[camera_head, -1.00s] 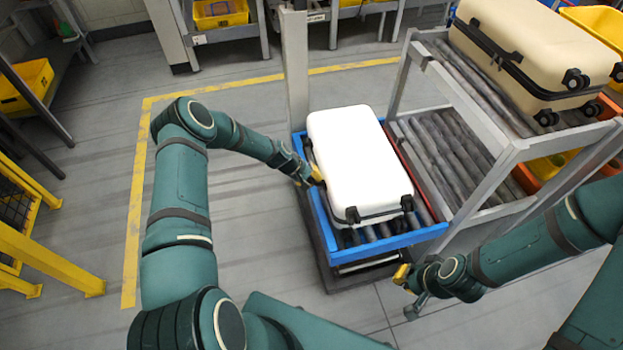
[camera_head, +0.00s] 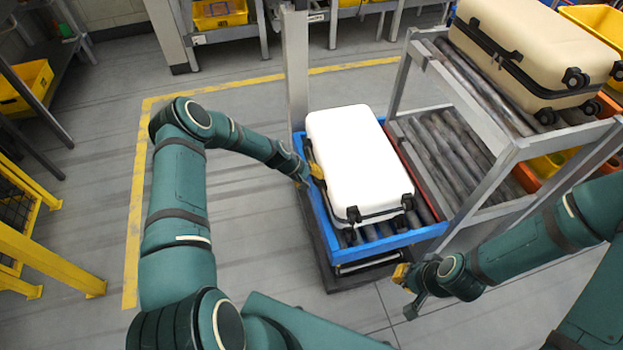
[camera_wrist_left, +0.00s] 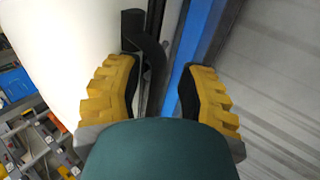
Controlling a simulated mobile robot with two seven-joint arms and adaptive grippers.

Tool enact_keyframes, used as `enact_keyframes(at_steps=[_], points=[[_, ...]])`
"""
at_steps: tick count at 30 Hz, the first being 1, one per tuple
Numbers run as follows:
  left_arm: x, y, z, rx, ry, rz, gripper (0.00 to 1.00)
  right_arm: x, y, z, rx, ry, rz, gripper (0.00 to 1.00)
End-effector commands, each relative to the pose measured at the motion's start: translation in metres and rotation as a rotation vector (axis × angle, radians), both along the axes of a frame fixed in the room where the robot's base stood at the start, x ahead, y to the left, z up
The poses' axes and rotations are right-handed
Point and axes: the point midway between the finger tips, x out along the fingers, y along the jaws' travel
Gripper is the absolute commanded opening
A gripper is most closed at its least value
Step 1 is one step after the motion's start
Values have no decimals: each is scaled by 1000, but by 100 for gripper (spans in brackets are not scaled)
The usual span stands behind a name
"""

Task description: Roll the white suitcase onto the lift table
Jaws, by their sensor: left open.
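The white suitcase (camera_head: 357,163) lies flat on the rollers of the blue-framed lift table (camera_head: 392,243), its black wheels toward the front. My left gripper (camera_head: 312,172) is at the suitcase's left side, by the table's left rim. In the left wrist view, the open left gripper (camera_wrist_left: 160,95) has the black handle (camera_wrist_left: 153,60) between its yellow fingers, with the white shell (camera_wrist_left: 55,60) on the left and the blue rim (camera_wrist_left: 198,40) on the right. My right gripper (camera_head: 405,285) hangs empty right of the table's front corner; its opening is unclear.
A two-level roller rack (camera_head: 500,160) stands right of the lift table, with a cream suitcase (camera_head: 530,60) on its upper level. A grey post (camera_head: 296,70) rises behind the table's left corner.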

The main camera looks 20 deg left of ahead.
Motion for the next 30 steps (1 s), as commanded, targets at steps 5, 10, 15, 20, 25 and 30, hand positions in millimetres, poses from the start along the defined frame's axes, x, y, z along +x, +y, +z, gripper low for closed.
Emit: enact_keyframes(at_steps=[5, 10, 15, 20, 25, 30], points=[[-6, 9, 16, 1, -2, 0, 39, 0, 0, 0, 0, 0, 0, 0], [-18, 25, 45, 2, -1, 2, 39, 0, 0, 0, 0, 0, 0, 0], [-29, 40, 73, 2, -1, 3, 39, 0, 0, 0, 0, 0, 0, 0], [-36, 49, 90, 1, -1, 2, 39, 0, 0, 0, 0, 0, 0, 0], [-40, 52, 99, 1, -1, 1, 39, 0, 0, 0, 0, 0, 0, 0], [-40, 53, 99, 0, 0, 0, 39, 0, 0, 0, 0, 0, 0, 0]])
